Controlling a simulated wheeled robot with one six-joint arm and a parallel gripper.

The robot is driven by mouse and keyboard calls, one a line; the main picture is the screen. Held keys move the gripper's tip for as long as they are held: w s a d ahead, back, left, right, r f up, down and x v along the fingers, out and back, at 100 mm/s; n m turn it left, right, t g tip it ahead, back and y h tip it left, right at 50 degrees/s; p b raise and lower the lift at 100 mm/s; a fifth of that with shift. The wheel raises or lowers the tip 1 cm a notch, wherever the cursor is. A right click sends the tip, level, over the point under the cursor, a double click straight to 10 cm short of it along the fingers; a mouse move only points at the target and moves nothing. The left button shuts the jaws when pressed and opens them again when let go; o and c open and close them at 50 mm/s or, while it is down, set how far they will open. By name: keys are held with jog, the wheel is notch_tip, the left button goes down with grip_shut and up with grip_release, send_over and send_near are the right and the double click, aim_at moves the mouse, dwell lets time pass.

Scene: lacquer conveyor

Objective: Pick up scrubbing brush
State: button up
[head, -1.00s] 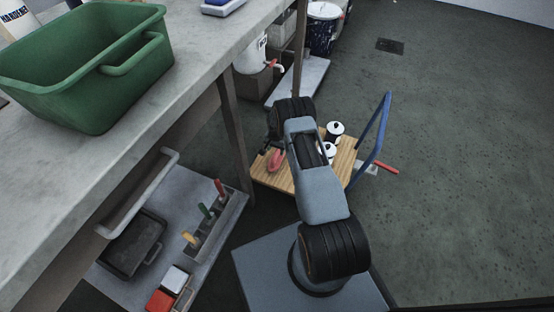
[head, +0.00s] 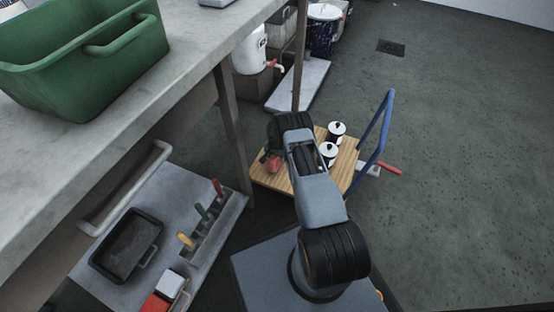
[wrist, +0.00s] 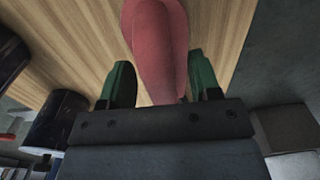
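The scrubbing brush looks to be the smooth pinkish-red thing on the wooden deck of a cart; it shows in the head view (head: 274,164), small and partly covered by my arm. In the wrist view its red body (wrist: 158,38) runs from the top edge down between my fingers; no bristles can be made out. My gripper (wrist: 160,75) is open, with one green-padded finger on each side of the red body. Bare wood shows between the left finger and the red body. In the head view the fingers are mostly hidden behind my arm.
The cart deck (head: 307,180) also carries two white-lidded dark cans (head: 336,132) (head: 328,152), right of my arm. A blue cart handle (head: 376,140) rises at the right. The workbench (head: 190,65) with a green bin (head: 85,50) stands left. Open floor lies right.

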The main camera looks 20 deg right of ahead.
jog(key=c, duration=1)
jog(key=shift+r, duration=0.1)
jog(key=shift+r+p, duration=0.3)
jog(key=shift+r, duration=0.25)
notch_tip(320, 180, up, 2)
jog(key=shift+r+p, duration=0.25)
jog(key=shift+p, duration=0.35)
jog(key=s+d+r+p, duration=0.2)
jog(key=d+r, duration=0.1)
jog(key=d, duration=0.1)
jog(key=s+d+r+p, duration=0.2)
jog(key=s+d+r, duration=0.1)
jog(key=s+d+r+p, duration=0.1)
jog(key=s+d+r, duration=0.1)
jog(key=d+r, duration=0.1)
jog(key=shift+s+d+r+p, duration=0.1)
jog(key=shift+s+d+p, duration=0.1)
jog(key=shift+d, duration=0.25)
jog(key=shift+s+d+p, duration=0.15)
jog(key=shift+d+p, duration=0.05)
jog(key=shift+d, duration=0.2)
